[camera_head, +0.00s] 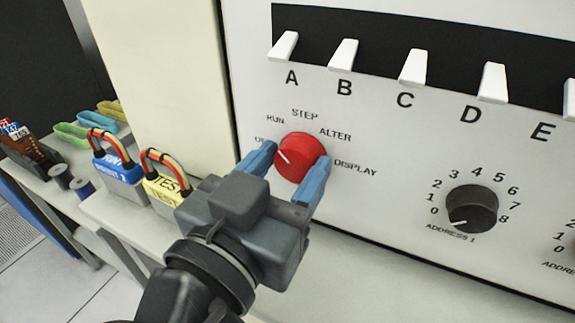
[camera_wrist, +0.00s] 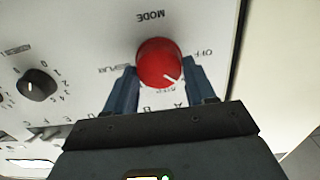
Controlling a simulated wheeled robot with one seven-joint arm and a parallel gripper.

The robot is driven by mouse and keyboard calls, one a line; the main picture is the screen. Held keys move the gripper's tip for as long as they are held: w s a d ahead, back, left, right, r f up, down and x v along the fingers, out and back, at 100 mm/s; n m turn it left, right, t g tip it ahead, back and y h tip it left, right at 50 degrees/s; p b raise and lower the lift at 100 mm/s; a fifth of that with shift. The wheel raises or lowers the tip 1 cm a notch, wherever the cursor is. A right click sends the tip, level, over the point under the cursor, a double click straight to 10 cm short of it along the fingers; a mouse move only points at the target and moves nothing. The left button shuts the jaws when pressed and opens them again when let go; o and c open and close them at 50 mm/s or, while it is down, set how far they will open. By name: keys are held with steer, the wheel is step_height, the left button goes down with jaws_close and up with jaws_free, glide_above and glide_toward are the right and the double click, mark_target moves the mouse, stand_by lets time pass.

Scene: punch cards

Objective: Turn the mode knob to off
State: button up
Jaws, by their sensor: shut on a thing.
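The red mode knob (camera_head: 304,153) sits on the white panel, ringed by the labels OFF, RUN, STEP, ALTER and DISPLAY. My gripper (camera_head: 296,156) has its blue fingers on either side of the knob, shut on it. In the wrist view the knob (camera_wrist: 158,60) appears upside down between the fingers, with OFF at the right and MODE above. The knob's white mark points up and left in the head view, toward the RUN side. One finger partly hides the OFF label in the head view, and RUN is hidden in the wrist view.
A black address knob (camera_head: 471,209) is to the right, with a row of white switches (camera_head: 342,55) above. A blue tagged padlock-like block (camera_head: 118,166) and a yellow one (camera_head: 165,188) stand on the ledge at left. Spools (camera_head: 60,177) lie farther left.

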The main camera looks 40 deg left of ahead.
steer(key=n+p, duration=0.2)
steer(key=n, duration=0.2)
steer(key=shift+r, duration=0.1)
steer(key=shift+a+n+p, duration=0.2)
steer(key=shift+n+p, duration=1.3)
steer(key=shift+n, duration=0.9)
steer(key=shift+s+f, duration=0.1)
steer(key=shift+f, duration=0.1)
steer(key=o, duration=1)
steer(key=b+v, duration=0.2)
steer(key=v, duration=0.5)
steer(key=shift+s, duration=0.4)
